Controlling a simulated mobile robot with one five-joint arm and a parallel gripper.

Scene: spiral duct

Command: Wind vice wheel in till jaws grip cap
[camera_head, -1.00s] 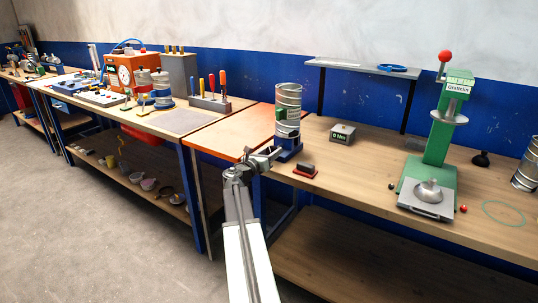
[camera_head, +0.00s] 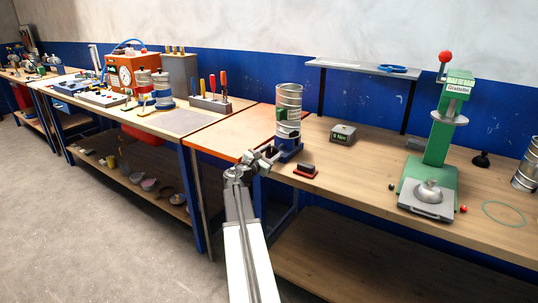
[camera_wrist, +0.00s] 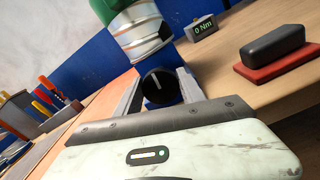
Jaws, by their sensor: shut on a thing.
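The vice (camera_head: 289,151) is a small blue block on the wooden bench. A silver spiral duct piece (camera_head: 289,98) with a green patch stands upright at it; the wrist view shows its lower part (camera_wrist: 142,32). The vice wheel (camera_wrist: 160,86) is a round black knob with a white line, in front of blue vice parts. My gripper (camera_wrist: 160,92) is shut on the wheel, one finger on each side. In the head view my gripper (camera_head: 268,155) is at the vice's left front. The jaws' contact with the cap cannot be made out.
A grey box (camera_head: 342,133) reads 0 Nm, and it also shows in the wrist view (camera_wrist: 201,27). A black block on a red base (camera_head: 306,171) lies close at the right. A green press (camera_head: 436,150) stands farther right. Bench between them is clear.

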